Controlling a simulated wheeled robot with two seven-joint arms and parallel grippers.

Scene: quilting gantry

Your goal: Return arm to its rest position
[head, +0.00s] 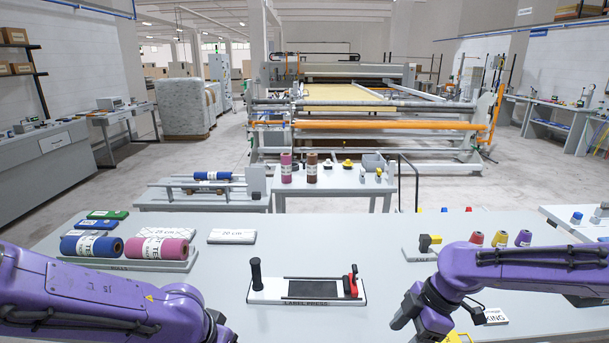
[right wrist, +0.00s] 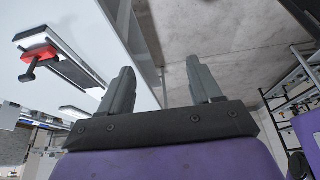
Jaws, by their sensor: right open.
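My right arm (head: 530,262) reaches in from the right of the head view, bent downward over the table's front edge. In the right wrist view, the right gripper (right wrist: 162,75) has its two grey fingers apart with nothing between them. The floor and the table's edge show beyond them. My left arm (head: 75,295) lies low across the left front of the head view. Only a dark part at its end shows at the bottom edge; its fingers are hidden.
The label press (head: 308,290) stands at the front middle of the table (head: 350,235). Blue and pink rolls (head: 160,246) lie on a rack at left. Coloured cones (head: 500,239) stand at right, close to my right arm. The table between is mostly clear.

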